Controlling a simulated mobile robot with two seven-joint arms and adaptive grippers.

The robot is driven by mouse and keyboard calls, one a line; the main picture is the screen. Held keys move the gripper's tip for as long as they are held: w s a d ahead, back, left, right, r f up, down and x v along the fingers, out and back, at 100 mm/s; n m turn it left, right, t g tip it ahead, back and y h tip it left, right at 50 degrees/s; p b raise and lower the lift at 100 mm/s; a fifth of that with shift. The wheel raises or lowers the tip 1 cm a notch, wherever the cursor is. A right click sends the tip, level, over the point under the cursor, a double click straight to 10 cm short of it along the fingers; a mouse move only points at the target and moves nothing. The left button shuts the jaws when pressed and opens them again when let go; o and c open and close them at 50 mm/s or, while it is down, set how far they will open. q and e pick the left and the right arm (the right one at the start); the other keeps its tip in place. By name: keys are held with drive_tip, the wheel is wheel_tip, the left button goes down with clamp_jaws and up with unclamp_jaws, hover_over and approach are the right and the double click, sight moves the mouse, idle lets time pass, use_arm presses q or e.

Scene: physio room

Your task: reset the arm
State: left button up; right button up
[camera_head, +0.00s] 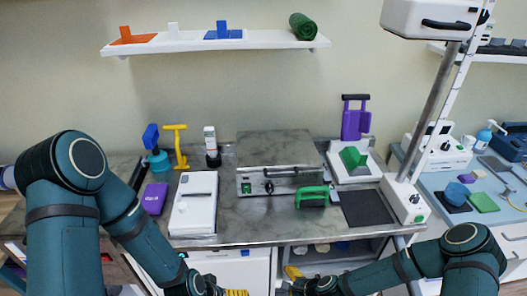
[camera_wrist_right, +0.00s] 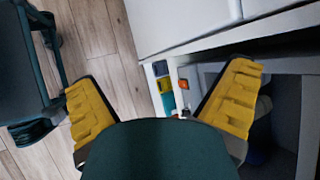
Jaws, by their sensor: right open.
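My right gripper (camera_wrist_right: 165,78) is open in the right wrist view, with its two yellow fingers wide apart and nothing between them. In the head view a yellow part of the right gripper (camera_head: 293,272) shows low in the middle, in front of the counter. A yellow part of my left gripper (camera_head: 236,292) shows at the bottom edge, left of the right one. The rest of the left gripper is cut off, so I cannot tell its opening. Both arms are bent, with their forearms reaching inward below the counter top.
The grey counter (camera_head: 260,222) holds a white case (camera_head: 194,204), a metal-fronted box (camera_head: 277,168), a green handle (camera_head: 312,196) and a purple block (camera_head: 154,198). Under it is an open shelf (camera_head: 340,257). A blue side table (camera_head: 484,222) stands right. Wooden floor (camera_wrist_right: 100,45) lies clear.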

use_arm(q)
wheel_tip(320, 180, down, 5)
drive_tip(key=b, duration=0.4)
drive_tip(key=shift+s+d, duration=0.1)
drive_tip(key=shift+s, duration=0.05)
use_arm(e)
drive_tip(key=s+d+r+n+g+h, duration=0.2)
drive_tip(key=s+r+n, duration=0.3)
drive_tip(key=s+n, duration=0.4)
drive_tip(key=n, duration=0.6)
drive_tip(key=shift+d+r+g+h, duration=0.15)
drive_tip(key=shift+r+g+h, duration=0.05)
drive_tip(key=shift+g+h, duration=0.1)
use_arm(q)
drive_tip(key=shift+c, duration=0.3)
use_arm(e)
drive_tip(key=shift+w, duration=0.1)
drive_tip(key=shift+c, duration=0.3)
